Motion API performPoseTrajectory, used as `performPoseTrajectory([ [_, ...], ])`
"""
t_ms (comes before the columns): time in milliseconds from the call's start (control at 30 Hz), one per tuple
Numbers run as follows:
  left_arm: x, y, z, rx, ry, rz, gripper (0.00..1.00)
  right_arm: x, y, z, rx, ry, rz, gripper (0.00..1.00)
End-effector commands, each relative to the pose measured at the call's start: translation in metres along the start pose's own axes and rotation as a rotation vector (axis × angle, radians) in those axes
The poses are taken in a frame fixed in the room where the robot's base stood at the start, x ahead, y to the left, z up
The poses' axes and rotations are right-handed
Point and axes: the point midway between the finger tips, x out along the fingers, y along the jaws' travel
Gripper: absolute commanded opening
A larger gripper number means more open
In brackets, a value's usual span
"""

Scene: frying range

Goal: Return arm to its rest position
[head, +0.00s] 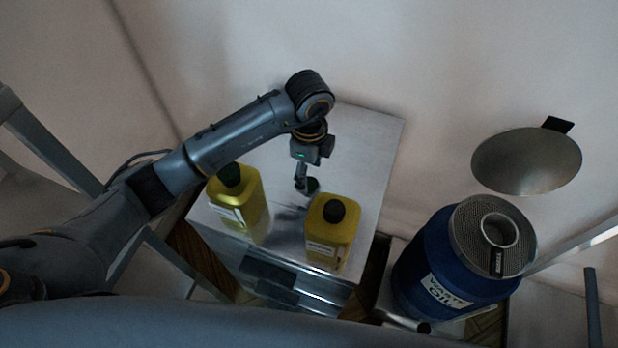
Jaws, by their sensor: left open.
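My left arm comes in from the left and reaches over a metal-topped cabinet (365,135). My left gripper (307,186) points down just above or at the cabinet top, behind two yellow bottles. One yellow bottle (238,205) with a dark cap stands left of the gripper, partly behind my arm. The other yellow bottle (332,235) stands upright in front and to the right of the gripper. My right gripper is not in view.
A blue waste oil drum (425,265) with a mesh top (468,232) stands right of the cabinet. A round metal lid (526,160) is beyond it, near the wall. Grey rails (60,145) run at the left. The cabinet top's back right is clear.

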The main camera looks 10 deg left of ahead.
Motion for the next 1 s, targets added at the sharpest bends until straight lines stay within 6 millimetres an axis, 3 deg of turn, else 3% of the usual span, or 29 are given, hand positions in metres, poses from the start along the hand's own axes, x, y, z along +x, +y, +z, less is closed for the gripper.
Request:
performPoseTrajectory([
  [167, -0.039, -0.002, 0.000, 0.002, 0.000, -0.007, 0.63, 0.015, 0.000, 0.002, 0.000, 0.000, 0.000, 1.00],
  [333, -0.073, -0.001, 0.001, 0.000, -0.002, -0.005, 0.63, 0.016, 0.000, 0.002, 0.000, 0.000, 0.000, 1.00],
  [500, -0.086, -0.001, 0.001, 0.000, -0.001, -0.003, 0.63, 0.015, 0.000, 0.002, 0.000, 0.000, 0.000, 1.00],
  [733, -0.090, 0.000, 0.000, 0.000, 0.000, -0.001, 0.63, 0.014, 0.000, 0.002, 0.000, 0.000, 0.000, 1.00],
  [1000, -0.133, 0.000, 0.000, 0.000, 0.000, -0.001, 0.63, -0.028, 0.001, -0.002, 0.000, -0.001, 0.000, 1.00],
])
